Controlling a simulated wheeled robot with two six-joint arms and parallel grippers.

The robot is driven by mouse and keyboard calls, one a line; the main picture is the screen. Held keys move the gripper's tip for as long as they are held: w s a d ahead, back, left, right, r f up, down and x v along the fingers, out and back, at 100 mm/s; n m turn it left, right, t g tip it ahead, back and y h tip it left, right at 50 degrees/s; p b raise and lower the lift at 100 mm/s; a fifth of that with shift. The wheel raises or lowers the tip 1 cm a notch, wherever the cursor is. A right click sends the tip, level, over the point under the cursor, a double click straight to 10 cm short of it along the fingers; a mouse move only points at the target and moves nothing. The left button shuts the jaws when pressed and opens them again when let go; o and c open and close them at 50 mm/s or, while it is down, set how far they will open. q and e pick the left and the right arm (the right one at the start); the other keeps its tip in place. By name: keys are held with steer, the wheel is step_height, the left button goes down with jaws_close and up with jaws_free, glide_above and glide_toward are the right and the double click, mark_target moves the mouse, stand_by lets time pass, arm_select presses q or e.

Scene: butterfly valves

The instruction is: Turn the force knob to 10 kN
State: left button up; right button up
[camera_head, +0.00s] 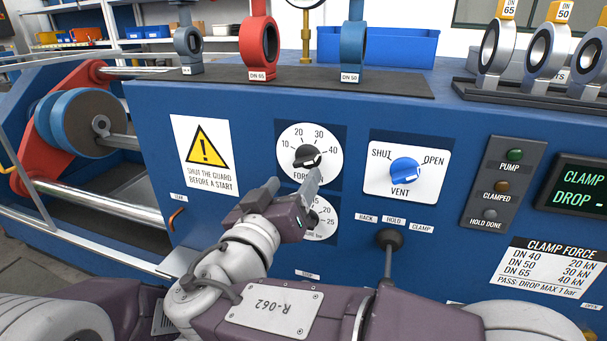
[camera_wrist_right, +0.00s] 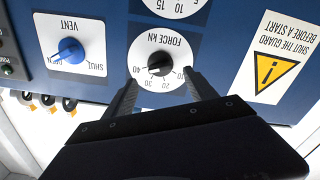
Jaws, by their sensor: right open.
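The force knob (camera_head: 306,156) is a small black knob at the centre of a white dial marked 10, 20, 30 and 40, on the blue panel. In the right wrist view the knob (camera_wrist_right: 160,64) shows upside down, with its light mark towards the 40 side. My right gripper (camera_head: 293,184) is open just in front of and below the dial in the head view. In the right wrist view its fingers (camera_wrist_right: 163,88) spread to either side of the knob, with nothing between them. Contact with the knob cannot be told. My left gripper is not in view.
A second white dial (camera_head: 324,220) below is partly hidden by my right gripper. The blue vent knob (camera_head: 405,172) is to the right. A black-knobbed lever (camera_head: 388,240) sticks out below it. A warning sign (camera_head: 205,153) is to the left. Valves stand on top.

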mark_target(304, 166)
steer(key=x, duration=0.7)
steer(key=shift+w+f+b, duration=0.1)
steer(key=shift+b, duration=0.25)
steer(key=c, duration=1.4)
